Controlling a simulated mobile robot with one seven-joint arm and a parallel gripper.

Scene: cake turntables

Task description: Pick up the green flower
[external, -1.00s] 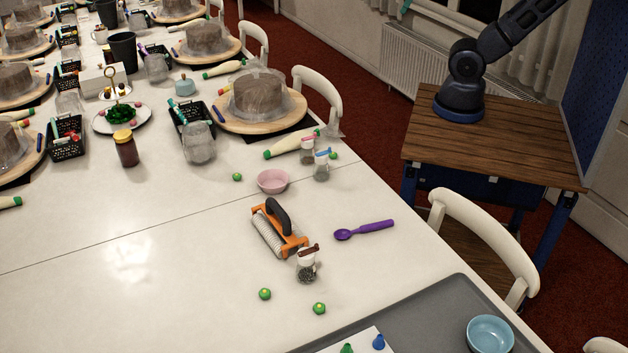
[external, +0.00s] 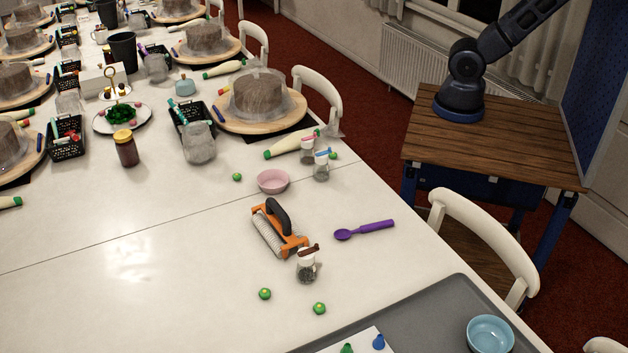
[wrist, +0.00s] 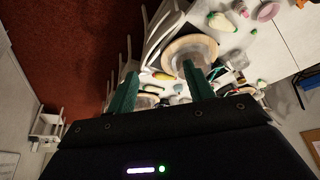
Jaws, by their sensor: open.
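Several small round green pieces, which may be the green flowers, lie on the white table in the external view. Two with pale centres, one green piece (external: 265,294) and another green piece (external: 319,308), are near the front. A third green piece (external: 237,177) is left of the pink bowl. My gripper (wrist: 160,69) shows in the wrist view with its two dark green fingers apart and nothing between them. It is above the floor and chairs, away from the table pieces. The external view shows only part of my arm, not the gripper.
An orange roller tool (external: 280,230), a small jar (external: 307,266), a purple scoop (external: 364,230) and a pink bowl (external: 273,181) stand near the green pieces. A grey tray (external: 440,310) holds a blue bowl (external: 490,334). A chair (external: 487,240) is at the table edge.

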